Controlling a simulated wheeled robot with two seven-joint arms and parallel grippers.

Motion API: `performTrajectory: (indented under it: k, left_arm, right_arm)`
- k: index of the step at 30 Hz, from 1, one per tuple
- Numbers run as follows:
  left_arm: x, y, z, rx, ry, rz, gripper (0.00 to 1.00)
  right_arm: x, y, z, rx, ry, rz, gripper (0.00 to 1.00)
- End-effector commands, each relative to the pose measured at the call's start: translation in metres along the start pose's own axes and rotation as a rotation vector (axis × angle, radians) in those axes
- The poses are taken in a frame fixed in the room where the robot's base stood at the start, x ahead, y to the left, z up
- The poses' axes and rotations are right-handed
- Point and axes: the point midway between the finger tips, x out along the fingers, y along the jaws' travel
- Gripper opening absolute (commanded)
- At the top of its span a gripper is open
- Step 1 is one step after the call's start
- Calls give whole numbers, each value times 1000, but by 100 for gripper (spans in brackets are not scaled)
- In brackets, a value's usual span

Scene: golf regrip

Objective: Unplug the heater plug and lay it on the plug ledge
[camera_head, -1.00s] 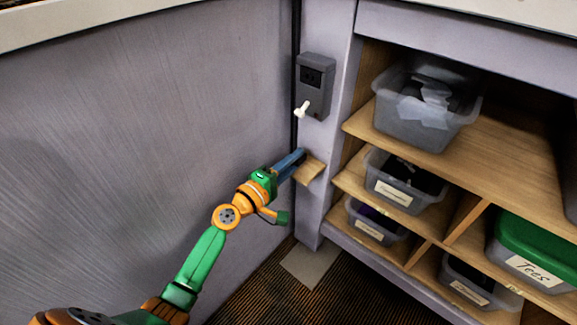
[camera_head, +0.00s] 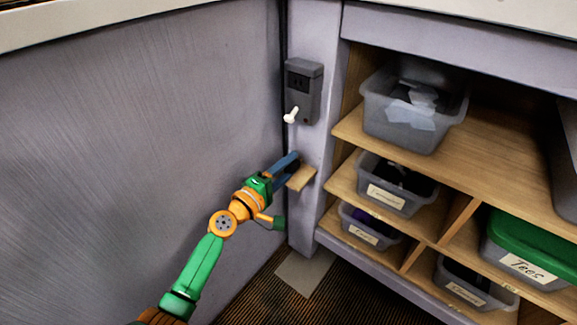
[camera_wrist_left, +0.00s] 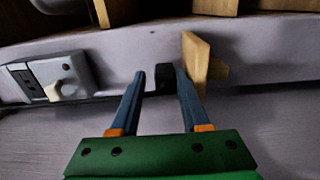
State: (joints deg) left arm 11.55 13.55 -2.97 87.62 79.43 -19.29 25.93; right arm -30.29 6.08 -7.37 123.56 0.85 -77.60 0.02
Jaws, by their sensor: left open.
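The small wooden plug ledge (camera_head: 301,178) juts from the pale post, and it also shows edge-on in the left wrist view (camera_wrist_left: 194,62). A small black block (camera_wrist_left: 163,76), which looks like the heater plug, shows in the left wrist view between my fingertips and beside the ledge's upper face. I cannot tell whether it touches the ledge. My left gripper (camera_head: 287,166) is open at the ledge, its fingers on either side of the block in the left wrist view (camera_wrist_left: 160,85). In the head view the fingers hide the plug. My right gripper is out of view.
A grey socket box (camera_head: 304,88) with a white lever (camera_head: 291,115) is on the post above the ledge; its dark sockets look empty. A pale wall panel (camera_head: 140,130) stands close on the left. Shelves with bins (camera_head: 413,110) fill the right.

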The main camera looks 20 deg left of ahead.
Motion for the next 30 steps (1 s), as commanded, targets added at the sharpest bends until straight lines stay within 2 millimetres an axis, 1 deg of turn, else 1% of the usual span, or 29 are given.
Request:
performTrajectory:
  k: [1, 5, 7, 10, 15, 18, 21, 30]
  left_arm:
    - [-1, -5, 1, -1, -4, -10, 64]
    - [-5, -6, 1, -1, -4, -12, 64]
    - [-14, -5, 1, -1, -3, -13, 64]
    - [-32, -5, 1, 1, -3, -13, 64]
    - [-58, -4, 1, 2, -2, -9, 64]
    - [-68, -2, 1, 1, -1, -5, 64]
    - [-72, -1, 1, 2, -1, -2, 64]
    - [-72, 1, 1, 2, 0, 1, 64]
  right_arm:
    - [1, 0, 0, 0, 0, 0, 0]
    - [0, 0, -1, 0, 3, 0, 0]
    - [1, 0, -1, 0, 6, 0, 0]
    - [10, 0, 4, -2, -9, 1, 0]
    - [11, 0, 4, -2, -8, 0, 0]
    - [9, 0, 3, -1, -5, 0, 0]
    - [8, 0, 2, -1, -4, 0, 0]
    - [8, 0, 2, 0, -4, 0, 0]
